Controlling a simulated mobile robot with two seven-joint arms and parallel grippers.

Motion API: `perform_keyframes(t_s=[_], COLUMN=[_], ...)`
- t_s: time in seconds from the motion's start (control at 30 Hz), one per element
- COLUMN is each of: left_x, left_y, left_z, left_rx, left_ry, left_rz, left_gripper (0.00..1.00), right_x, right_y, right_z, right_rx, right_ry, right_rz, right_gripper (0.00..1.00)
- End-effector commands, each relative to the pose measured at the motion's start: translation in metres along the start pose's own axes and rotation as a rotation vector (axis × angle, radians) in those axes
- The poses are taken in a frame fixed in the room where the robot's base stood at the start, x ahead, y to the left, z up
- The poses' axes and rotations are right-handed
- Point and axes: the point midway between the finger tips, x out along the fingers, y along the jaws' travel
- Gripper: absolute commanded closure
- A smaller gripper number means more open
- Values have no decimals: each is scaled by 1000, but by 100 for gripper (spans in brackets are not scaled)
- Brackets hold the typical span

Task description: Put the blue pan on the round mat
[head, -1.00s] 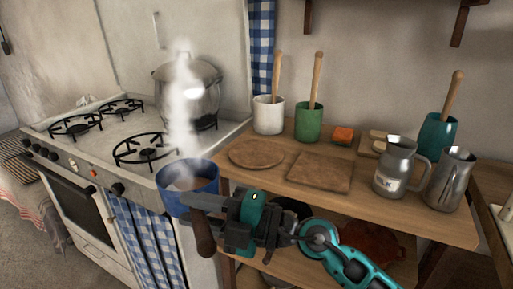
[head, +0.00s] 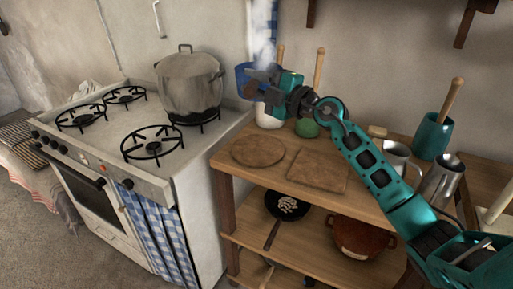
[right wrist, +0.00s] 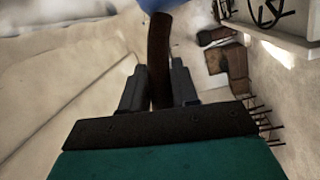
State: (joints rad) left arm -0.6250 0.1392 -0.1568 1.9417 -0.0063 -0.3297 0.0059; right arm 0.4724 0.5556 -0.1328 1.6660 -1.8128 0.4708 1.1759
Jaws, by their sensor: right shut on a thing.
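The blue pan (head: 243,80) is held in the air at the back of the wooden shelf table, in front of the wall, with steam rising from it. My right gripper (head: 262,88) is shut on its handle and partly hides the pan. In the right wrist view the brown handle (right wrist: 158,60) runs between the two fingers (right wrist: 158,88), and a bit of the blue pan (right wrist: 162,4) shows at the top edge. The round mat (head: 258,151) lies bare on the table's left part, below and in front of the pan. My left gripper is out of view.
A square mat (head: 318,171) lies right of the round one. The white crock (head: 268,118) and green crock (head: 306,128) stand behind, partly hidden by my arm. Metal jugs (head: 440,180) stand at right. A large pot (head: 190,85) is on the stove, left.

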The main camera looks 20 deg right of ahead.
Motion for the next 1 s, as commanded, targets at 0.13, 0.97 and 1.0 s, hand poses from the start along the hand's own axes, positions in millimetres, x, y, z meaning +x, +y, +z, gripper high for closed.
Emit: perform_keyframes(t_s=[0.13,0.97,1.0], left_x=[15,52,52], left_y=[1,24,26], left_z=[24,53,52], left_rx=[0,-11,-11], left_ry=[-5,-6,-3], left_rz=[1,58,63], left_gripper=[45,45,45], right_x=[-4,-18,-18], right_y=[-44,-174,-178], right_z=[9,37,38], right_rx=[2,2,0], right_ry=[0,1,1], right_rz=[1,3,4], right_gripper=[100,100,100])
